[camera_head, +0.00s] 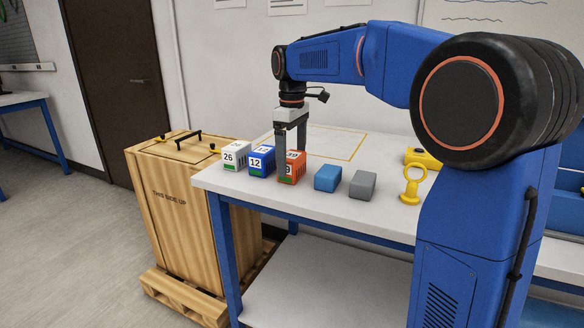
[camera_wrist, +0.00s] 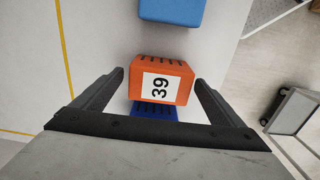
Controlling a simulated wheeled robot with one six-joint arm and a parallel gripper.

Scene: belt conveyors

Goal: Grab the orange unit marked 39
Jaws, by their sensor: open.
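The orange unit marked 39 (camera_head: 292,169) stands on the white table, at the right end of a row of marked units. In the wrist view its top (camera_wrist: 161,81) shows the label 39 between my fingers. My gripper (camera_head: 291,160) is open and points down over the orange unit, with one finger in front of its near face. In the wrist view the fingertips (camera_wrist: 160,80) lie on either side of the orange unit, with gaps showing. The blue unit marked 12 (camera_head: 261,161) stands just left of it, and the white unit marked 26 (camera_head: 236,156) stands further left.
A plain blue block (camera_head: 328,178) and a grey block (camera_head: 362,185) lie to the right on the table (camera_head: 290,203). A yellow ring-shaped object (camera_head: 412,184) stands further right. A wooden crate (camera_head: 180,215) stands left of the table. The tabletop behind the units looks clear.

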